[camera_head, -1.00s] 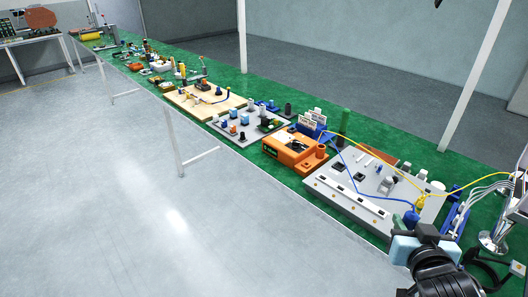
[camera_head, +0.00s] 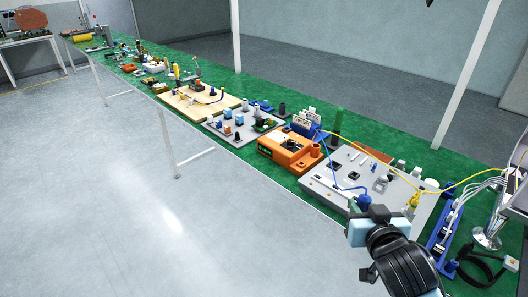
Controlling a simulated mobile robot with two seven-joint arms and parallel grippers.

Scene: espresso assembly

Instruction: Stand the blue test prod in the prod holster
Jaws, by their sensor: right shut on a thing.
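The blue test prod (camera_head: 364,202) is held in my right gripper (camera_head: 366,212), at the front edge of the grey board. My gripper hides its lower part, so I cannot tell how far it is above the board. A blue wire (camera_head: 335,172) runs from the prod back to the orange meter (camera_head: 287,148). An orange round post (camera_head: 316,151) at the meter's right end may be the prod holster; its opening is too small to make out. My left gripper is not in view.
The grey board (camera_head: 322,187) carries several small parts. A yellow prod (camera_head: 412,201) with a yellow wire stands at its right. A blue strip (camera_head: 443,232) with pale wires lies further right. Bare floor lies in front.

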